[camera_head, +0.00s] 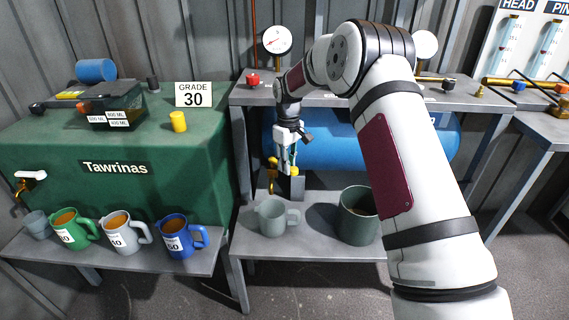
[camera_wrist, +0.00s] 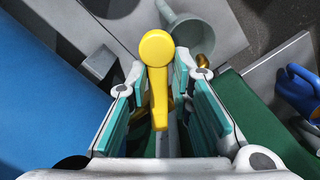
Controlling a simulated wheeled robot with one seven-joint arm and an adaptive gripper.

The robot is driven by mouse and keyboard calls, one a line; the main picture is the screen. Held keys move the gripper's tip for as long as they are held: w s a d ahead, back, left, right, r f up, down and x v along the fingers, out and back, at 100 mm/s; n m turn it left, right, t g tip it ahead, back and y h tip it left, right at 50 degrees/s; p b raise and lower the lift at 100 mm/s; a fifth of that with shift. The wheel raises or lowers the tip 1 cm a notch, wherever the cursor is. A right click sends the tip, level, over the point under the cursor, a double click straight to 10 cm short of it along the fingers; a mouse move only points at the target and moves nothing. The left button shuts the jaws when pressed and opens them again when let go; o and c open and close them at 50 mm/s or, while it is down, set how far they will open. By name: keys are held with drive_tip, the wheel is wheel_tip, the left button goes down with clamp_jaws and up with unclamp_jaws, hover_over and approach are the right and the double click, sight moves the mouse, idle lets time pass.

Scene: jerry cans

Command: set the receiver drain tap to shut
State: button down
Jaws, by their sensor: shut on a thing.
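The receiver is a blue tank (camera_head: 345,148) under the middle bench; its blue side also fills the left of the wrist view (camera_wrist: 45,80). The drain tap has a yellow lever handle (camera_wrist: 157,75) with a round end, lying lengthwise between my gripper's teal pads in the wrist view. Some yellow of the tap (camera_head: 272,163) shows beside the fingers in the head view. My gripper (camera_head: 286,166) points down at the left end of the tank, shut on the handle; it also shows in the wrist view (camera_wrist: 160,95). The tap's body is mostly hidden.
A grey-green jug (camera_head: 272,218) and a dark green bucket (camera_head: 357,218) stand on the low shelf below. Several mugs stand on the left shelf (camera_head: 120,255), before a green tank (camera_head: 110,165). A gauge (camera_head: 277,40) rises above the bench.

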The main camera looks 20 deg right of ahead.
drive_tip(key=w+d+n, duration=0.1)
drive_tip(key=n, duration=0.1)
drive_tip(key=w+d+n, duration=0.1)
drive_tip(key=n, duration=0.2)
drive_tip(key=w+d+n, duration=0.1)
drive_tip(key=w+n, duration=0.1)
drive_tip(key=n, duration=0.1)
drive_tip(key=shift+d, duration=0.1)
drive_tip(key=shift+r, duration=0.1)
idle(0.5)
drive_tip(key=c, duration=1.3)
unclamp_jaws()
drive_tip(key=shift+w, duration=0.1)
wheel_tip(320, 180, up, 12)
drive_tip(key=shift+f, duration=0.1)
